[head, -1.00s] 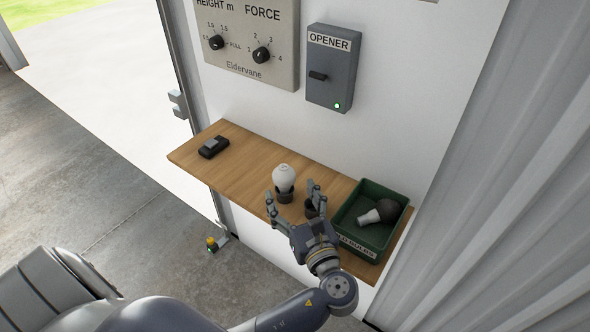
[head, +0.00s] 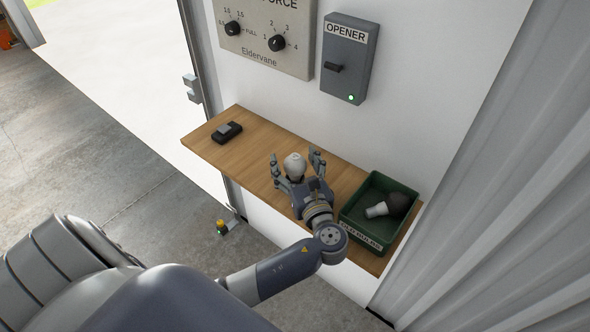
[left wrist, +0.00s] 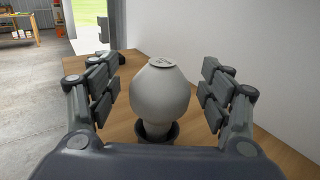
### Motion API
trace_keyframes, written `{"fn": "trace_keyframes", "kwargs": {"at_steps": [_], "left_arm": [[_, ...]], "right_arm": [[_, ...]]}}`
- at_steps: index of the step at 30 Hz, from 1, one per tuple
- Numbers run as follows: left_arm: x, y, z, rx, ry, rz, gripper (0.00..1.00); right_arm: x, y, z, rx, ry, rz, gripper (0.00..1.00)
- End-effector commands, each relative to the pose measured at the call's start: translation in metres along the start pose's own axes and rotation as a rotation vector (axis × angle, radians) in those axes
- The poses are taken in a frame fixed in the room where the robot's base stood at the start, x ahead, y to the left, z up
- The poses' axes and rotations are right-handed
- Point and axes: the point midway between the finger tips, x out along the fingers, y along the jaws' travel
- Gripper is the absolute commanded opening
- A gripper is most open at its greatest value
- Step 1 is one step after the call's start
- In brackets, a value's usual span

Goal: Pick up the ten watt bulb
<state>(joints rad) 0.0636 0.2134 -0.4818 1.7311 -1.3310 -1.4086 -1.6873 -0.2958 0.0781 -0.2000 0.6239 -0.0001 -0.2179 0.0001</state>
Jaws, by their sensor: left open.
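The white bulb (head: 294,166) stands upright on the wooden shelf, its base in a dark round holder. In the left wrist view the bulb (left wrist: 160,98) fills the middle, with small print on its top that I cannot read and the dark holder (left wrist: 170,133) below. My left gripper (head: 295,158) is open, with one finger on each side of the bulb. In the left wrist view my left gripper (left wrist: 158,78) shows gaps between both fingers and the bulb. My right gripper is not in view.
The wooden shelf (head: 255,147) holds a small black device (head: 227,132) at its left end. A green bin (head: 352,208) labelled OLD BULBS, with a dark-topped bulb (head: 390,206) inside, stands close on the right. The wall behind carries the OPENER box (head: 348,60) and a dial panel (head: 262,62).

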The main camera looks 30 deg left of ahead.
Motion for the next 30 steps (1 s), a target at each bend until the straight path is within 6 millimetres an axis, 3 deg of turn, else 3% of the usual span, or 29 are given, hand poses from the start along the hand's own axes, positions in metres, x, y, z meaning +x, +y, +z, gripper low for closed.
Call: {"fn": "trace_keyframes", "kwargs": {"at_steps": [2, 6, 7, 20, 30], "left_arm": [[0.000, 0.000, 0.000, 0.000, 0.000, 0.000, 0.68], [-0.001, 0.000, 0.000, 0.000, 0.000, 0.000, 0.38], [-0.001, 0.000, 0.000, 0.000, 0.000, 0.000, 0.34], [-0.001, 0.000, 0.002, 0.000, -0.001, 0.000, 0.34], [-0.006, 0.000, 0.035, -0.003, 0.001, -0.002, 0.34]], "right_arm": [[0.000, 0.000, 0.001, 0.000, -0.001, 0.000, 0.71], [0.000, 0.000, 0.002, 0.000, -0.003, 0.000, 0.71], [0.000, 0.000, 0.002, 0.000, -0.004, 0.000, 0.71], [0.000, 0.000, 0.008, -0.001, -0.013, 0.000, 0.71], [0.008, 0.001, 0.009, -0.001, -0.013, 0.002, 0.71]]}}
